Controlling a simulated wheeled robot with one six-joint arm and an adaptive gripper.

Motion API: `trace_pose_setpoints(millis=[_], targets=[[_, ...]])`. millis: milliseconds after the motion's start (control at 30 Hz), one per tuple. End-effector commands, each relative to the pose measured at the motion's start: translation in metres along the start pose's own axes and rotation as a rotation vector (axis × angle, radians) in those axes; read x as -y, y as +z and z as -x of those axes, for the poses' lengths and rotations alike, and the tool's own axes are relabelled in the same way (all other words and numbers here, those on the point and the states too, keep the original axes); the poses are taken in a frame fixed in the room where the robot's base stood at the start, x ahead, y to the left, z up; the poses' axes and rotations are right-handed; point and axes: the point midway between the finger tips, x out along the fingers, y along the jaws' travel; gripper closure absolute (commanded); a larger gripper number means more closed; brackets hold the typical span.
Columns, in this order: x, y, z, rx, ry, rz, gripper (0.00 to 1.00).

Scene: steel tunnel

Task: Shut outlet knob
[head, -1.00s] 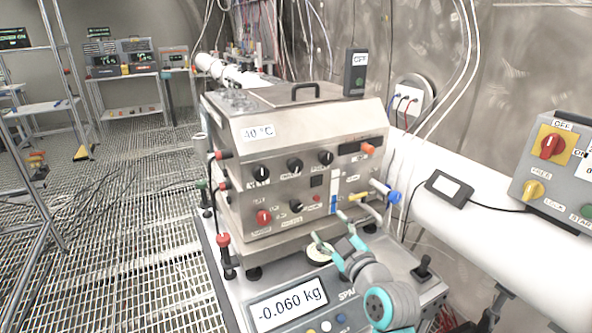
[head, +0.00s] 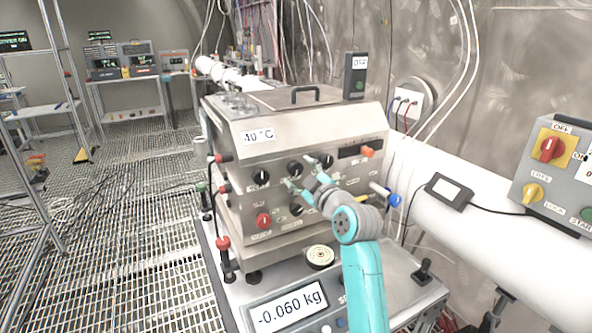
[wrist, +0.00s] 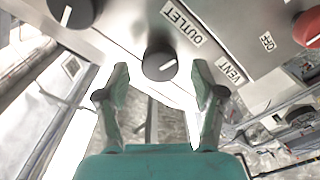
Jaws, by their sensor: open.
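The outlet knob (wrist: 158,64) is black and round with a white pointer line, beside the OUTLET label (wrist: 181,24) in the wrist view. My gripper (wrist: 161,80) is open, with a finger on each side of the knob's lower part in that picture. I see no clear contact. In the head view my gripper (head: 303,173) is at the front panel of the steel box (head: 250,150), among its knobs. It partly covers the panel there, and I cannot tell from this view which knob is the outlet one.
A red knob (head: 264,220) and a black knob (head: 261,176) sit left of my gripper. A blue-tipped handle (head: 388,196) sticks out at the right. The scale (head: 288,307) below reads -0.060 kg and bears a round disc (head: 320,256). The floor grating at left is open.

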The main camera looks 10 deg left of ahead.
Motion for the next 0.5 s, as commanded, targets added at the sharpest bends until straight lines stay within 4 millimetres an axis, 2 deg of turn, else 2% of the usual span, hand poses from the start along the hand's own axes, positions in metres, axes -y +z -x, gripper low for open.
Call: trace_pose_setpoints(millis=[200, 500], targets=[[0.000, -0.001, -0.022, -0.001, 0.000, -0.001, 0.32], [0.000, 0.000, -0.026, 0.000, 0.000, 0.000, 0.32]])
